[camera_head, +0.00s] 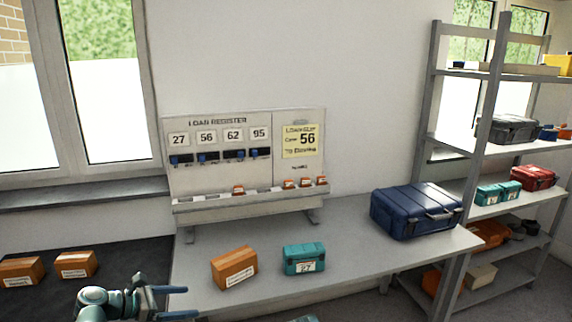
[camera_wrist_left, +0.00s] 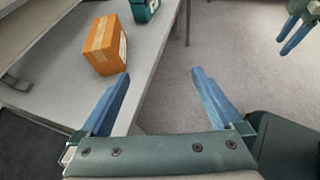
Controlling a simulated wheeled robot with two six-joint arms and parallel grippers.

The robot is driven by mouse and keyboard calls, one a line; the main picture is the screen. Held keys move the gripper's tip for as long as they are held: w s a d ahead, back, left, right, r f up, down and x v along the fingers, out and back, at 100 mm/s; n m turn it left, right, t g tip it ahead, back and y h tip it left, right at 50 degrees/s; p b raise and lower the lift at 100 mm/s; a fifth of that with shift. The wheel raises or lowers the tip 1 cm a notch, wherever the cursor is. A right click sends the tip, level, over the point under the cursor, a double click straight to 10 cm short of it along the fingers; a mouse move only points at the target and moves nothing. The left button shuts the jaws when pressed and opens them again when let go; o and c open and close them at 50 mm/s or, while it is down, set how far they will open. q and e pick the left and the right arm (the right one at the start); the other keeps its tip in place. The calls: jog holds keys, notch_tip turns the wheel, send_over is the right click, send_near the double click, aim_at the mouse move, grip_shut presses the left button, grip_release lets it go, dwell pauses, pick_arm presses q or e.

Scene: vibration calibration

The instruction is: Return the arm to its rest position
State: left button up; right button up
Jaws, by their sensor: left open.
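My left gripper (camera_head: 180,302) is at the bottom left of the head view, in front of the table's near left part. Its two blue fingers are apart. In the left wrist view, the open gripper (camera_wrist_left: 160,82) has nothing between its fingers. The gap lies over the table's edge and the grey floor. An orange-brown box (camera_wrist_left: 104,45) stands on the table beyond the left finger, apart from it. Part of my right gripper (camera_wrist_left: 293,35) shows at the top right of the left wrist view; its opening is unclear.
On the table (camera_head: 350,255) stand the box (camera_head: 234,267), a teal case (camera_head: 304,259) labelled 27, a dark blue case (camera_head: 416,210) and the loan register board (camera_head: 222,182). Two boxes (camera_head: 75,264) stand on a dark surface at left. A loaded shelf rack (camera_head: 490,211) stands at right.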

pick_arm(q)
jog(key=s+d+f+m+g+y+p, duration=0.2)
jog(key=s+d+m+g, duration=0.1)
jog(key=d+m, duration=0.35)
jog(key=s+d+f+m+g+y+p, duration=0.1)
jog(key=s+d+f+m+g, duration=0.3)
jog(key=d, duration=0.4)
jog(key=s+d+m+y+p, duration=0.3)
jog(key=s+d+m+y, duration=0.4)
jog(key=m, duration=1)
jog(key=s+y, duration=0.1)
jog(key=s, duration=0.2)
jog(key=shift+r+m+g+y+p, duration=0.3)
jog(key=shift+m+g+y+p, duration=0.05)
jog(key=shift+g+y, duration=0.05)
